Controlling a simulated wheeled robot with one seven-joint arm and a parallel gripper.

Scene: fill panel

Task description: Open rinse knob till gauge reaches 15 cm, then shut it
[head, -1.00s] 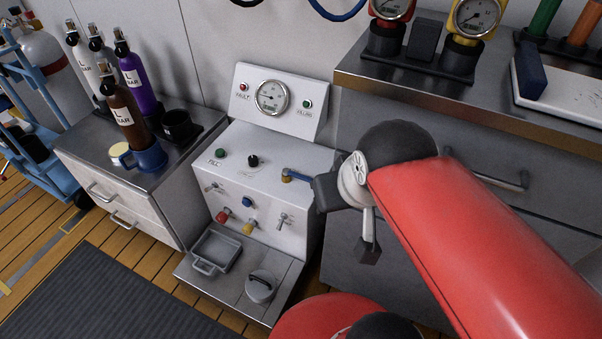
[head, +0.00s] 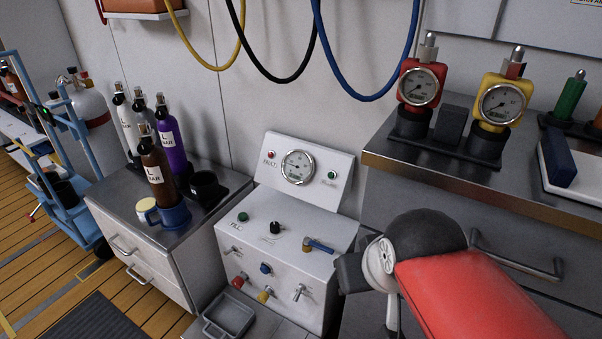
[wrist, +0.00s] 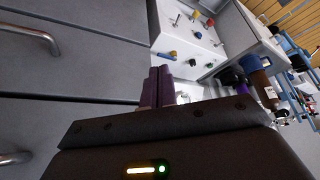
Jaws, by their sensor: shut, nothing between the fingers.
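The white fill panel (head: 290,240) has a round gauge (head: 298,167) on its upright back; the needle reading is too small to tell. Its top carries a green button (head: 243,216), a black knob (head: 276,228) and a blue-handled lever (head: 318,244). Its front has a red knob (head: 238,281), a blue knob (head: 265,268), a yellow knob (head: 264,295) and small metal levers. I cannot tell which is the rinse knob. My gripper (wrist: 160,87) is shut and empty, just right of the panel in the head view, apart from the knobs.
A steel-topped cabinet (head: 440,165) with red and yellow gauge units stands close on the right. A lower cabinet (head: 150,240) with labelled bottles is on the left. A grey tray (head: 230,315) sits below the panel front. Hoses (head: 370,97) hang above.

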